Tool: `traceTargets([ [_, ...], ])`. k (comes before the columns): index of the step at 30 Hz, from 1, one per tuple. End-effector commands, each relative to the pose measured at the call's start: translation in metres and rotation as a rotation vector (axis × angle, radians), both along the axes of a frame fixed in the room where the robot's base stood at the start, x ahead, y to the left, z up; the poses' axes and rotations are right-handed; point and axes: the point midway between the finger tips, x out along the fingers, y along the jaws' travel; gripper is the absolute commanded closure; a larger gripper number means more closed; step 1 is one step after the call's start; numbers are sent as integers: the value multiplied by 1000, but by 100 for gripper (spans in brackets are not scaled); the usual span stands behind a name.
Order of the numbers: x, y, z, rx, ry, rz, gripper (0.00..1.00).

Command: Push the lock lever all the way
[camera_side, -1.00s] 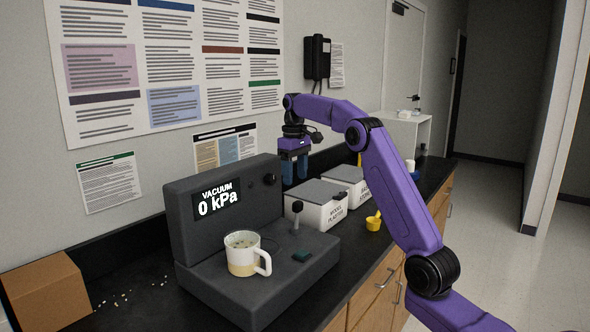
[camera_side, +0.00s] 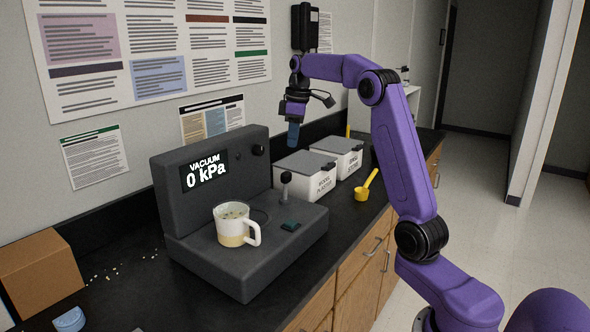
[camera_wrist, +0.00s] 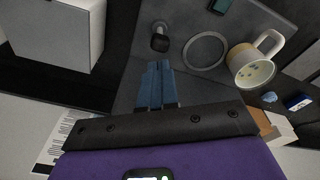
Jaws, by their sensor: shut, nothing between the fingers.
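The lock lever looks to be the short upright post with a dark knob (camera_side: 286,178) on the deck of the dark grey vacuum machine (camera_side: 255,262). In the wrist view the knob (camera_wrist: 160,42) is seen from above, just beyond my fingertips. My gripper (camera_side: 293,144) has its blue fingers together and empty. It hangs above and behind the lever, apart from it in the side view. The fingers also show in the wrist view (camera_wrist: 158,64). The machine's display (camera_side: 205,172) reads "VACUUM 0 kPa". A cream mug (camera_side: 232,225) stands on the deck.
A dark green button (camera_side: 290,225) sits on the deck near the mug. Two white lidded boxes (camera_side: 301,184) (camera_side: 352,158) stand right of the machine. A yellow scoop (camera_side: 362,193) lies on the black counter. A cardboard box (camera_side: 42,272) stands at left.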

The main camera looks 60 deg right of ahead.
Motion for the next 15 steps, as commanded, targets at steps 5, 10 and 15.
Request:
traceTargets([
  [5, -28, 0, 3, -48, -103, 320, 100],
  [10, -56, 2, -1, -129, -189, 610, 100],
  [15, -80, 4, -8, -223, -249, 845, 100],
])
